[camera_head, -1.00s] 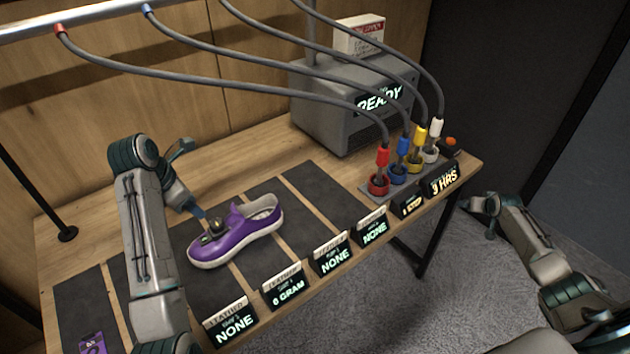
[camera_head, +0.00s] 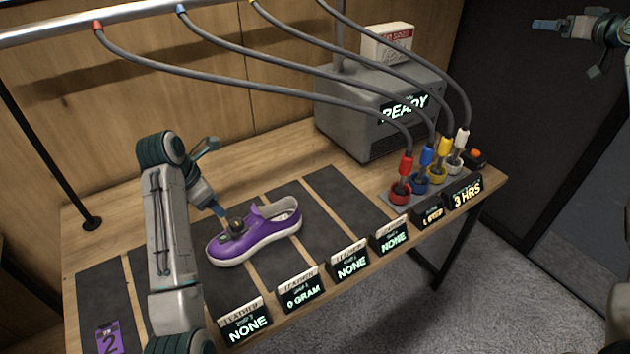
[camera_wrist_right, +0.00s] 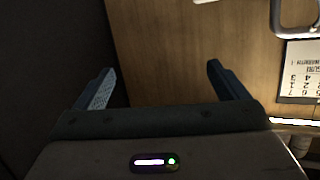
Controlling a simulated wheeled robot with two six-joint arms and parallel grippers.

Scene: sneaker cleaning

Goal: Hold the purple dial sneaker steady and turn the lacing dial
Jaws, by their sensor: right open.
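The purple sneaker (camera_head: 258,238) with a white sole sits upright on the dark mats of the wooden table, toe to the left. Its dark lacing dial (camera_head: 236,226) is on top near the front. My left gripper (camera_head: 221,213) reaches down from the upper left with a blue fingertip at the dial. Whether it touches or grips is too small to tell. My right gripper (camera_head: 546,25) is raised at the upper right, far from the sneaker. In the right wrist view its two fingers (camera_wrist_right: 162,85) are spread with nothing between them.
A grey machine reading READY (camera_head: 375,115) stands at the back. Hoses hang to red, blue, yellow and white nozzles (camera_head: 428,165) at the table's right end. Several small signs (camera_head: 303,291) line the front edge. A purple card (camera_head: 110,340) lies at front left. The mats right of the sneaker are clear.

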